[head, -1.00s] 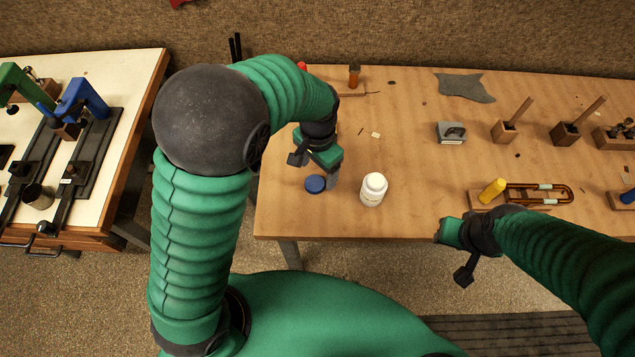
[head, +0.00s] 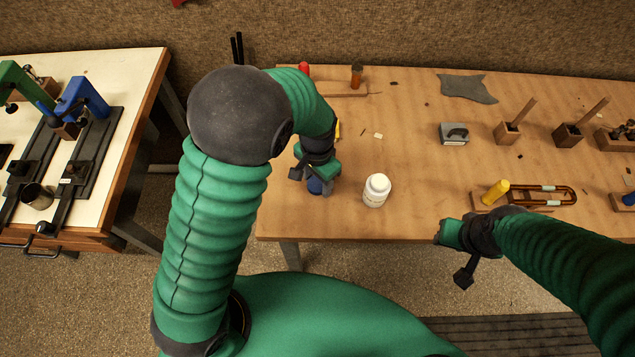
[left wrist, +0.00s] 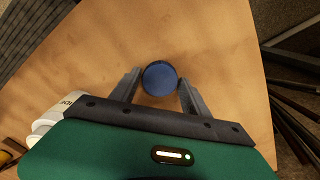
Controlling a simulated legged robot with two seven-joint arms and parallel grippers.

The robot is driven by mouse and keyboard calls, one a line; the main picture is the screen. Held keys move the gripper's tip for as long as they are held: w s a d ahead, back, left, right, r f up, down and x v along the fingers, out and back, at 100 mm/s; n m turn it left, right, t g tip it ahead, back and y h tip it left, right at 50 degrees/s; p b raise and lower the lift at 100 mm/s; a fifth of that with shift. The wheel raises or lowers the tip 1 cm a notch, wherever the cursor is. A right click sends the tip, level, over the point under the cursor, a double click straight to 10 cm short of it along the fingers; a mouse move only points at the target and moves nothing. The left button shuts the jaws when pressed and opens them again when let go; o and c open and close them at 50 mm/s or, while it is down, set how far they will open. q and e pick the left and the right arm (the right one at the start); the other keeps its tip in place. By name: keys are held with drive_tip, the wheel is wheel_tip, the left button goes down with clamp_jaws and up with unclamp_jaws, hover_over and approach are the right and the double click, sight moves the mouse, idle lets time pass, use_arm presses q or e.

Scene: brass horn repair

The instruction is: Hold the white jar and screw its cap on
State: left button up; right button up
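The white jar (head: 376,190) stands upright near the front edge of the wooden table, with no blue cap on its top. It also shows at the left in the left wrist view (left wrist: 62,112), partly behind my gripper body. The round blue cap (left wrist: 160,78) lies on the table to the left of the jar; in the head view the cap (head: 315,186) is partly hidden by my left gripper (head: 322,184). In the left wrist view my left gripper (left wrist: 160,82) is open, with one finger on each side of the cap. My right gripper (head: 447,236) is off the table's front edge, away from the jar; its fingers are unclear.
A yellow-handled peg (head: 495,192) and a brass slide (head: 541,195) lie right of the jar. Wooden blocks (head: 508,132), a grey cloth (head: 467,87) and a small grey box (head: 454,133) are farther back. The table around the jar is clear.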

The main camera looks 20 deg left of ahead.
sight(317, 183)
use_arm(q)
drive_tip(key=c, duration=0.8)
wheel_tip(317, 183, up, 10)
drive_tip(key=shift+p, duration=0.65)
